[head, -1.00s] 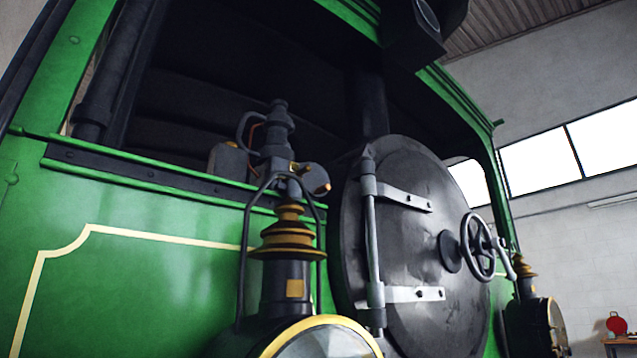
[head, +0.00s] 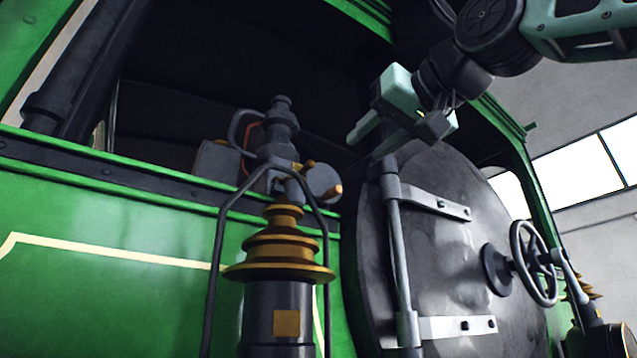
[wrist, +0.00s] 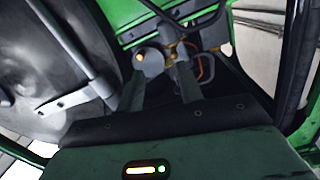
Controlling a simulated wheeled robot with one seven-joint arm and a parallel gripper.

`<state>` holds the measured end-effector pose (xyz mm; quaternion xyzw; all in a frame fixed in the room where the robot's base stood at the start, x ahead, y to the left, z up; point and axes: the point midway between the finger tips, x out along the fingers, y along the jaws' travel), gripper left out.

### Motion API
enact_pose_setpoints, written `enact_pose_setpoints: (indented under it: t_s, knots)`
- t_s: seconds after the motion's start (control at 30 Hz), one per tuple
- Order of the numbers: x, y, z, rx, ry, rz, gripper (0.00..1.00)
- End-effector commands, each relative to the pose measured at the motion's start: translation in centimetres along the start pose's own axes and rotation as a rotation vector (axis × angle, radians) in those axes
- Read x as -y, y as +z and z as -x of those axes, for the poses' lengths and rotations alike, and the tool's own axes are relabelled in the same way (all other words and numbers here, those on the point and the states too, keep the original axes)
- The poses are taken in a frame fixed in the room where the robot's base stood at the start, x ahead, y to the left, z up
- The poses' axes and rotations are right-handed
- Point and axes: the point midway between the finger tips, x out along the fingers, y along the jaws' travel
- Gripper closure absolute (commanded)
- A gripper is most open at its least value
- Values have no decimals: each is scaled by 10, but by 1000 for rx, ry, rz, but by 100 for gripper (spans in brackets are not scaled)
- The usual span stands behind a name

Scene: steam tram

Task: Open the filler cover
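The filler cover appears to be the small round grey lid (head: 322,182) with a brass knob, on the dark fitting behind the lamp in the head view. The lid is upright, facing sideways; I cannot tell if it is shut. My gripper (head: 364,146) is above and to the right of it, fingers apart and empty, pointing down-left. In the wrist view the lid (wrist: 152,64) and its orange-lit knob show just beyond and between the two fingertips (wrist: 160,72). A gap to the lid seems to remain in the head view.
The big round smokebox door (head: 450,230) with its handwheel (head: 535,263) is right of the lid. A brass-topped lamp (head: 280,250) with a wire handle stands in front. The green ledge (head: 100,175) runs below the fitting. A dark recess lies behind.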

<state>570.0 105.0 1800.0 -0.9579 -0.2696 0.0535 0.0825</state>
Motion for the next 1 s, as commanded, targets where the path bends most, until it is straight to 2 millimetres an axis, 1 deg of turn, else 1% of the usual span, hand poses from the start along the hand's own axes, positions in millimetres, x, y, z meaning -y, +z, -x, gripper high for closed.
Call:
enact_pose_setpoints:
  t_s: [0.03, 0.1, 0.17, 0.27, 0.37, 0.8, 1.0]
  knots:
    - [8, -12, 10, -25, -17, -3, 64]
    - [14, -22, 18, -45, -30, -6, 64]
    - [16, -27, 18, -51, -35, -7, 64]
    - [17, -29, 8, -52, -37, -8, 64]
    - [17, -30, -9, -50, -36, -8, 64]
    - [20, -37, -100, -52, -36, -7, 64]
    - [21, -38, -133, -53, -35, -8, 64]
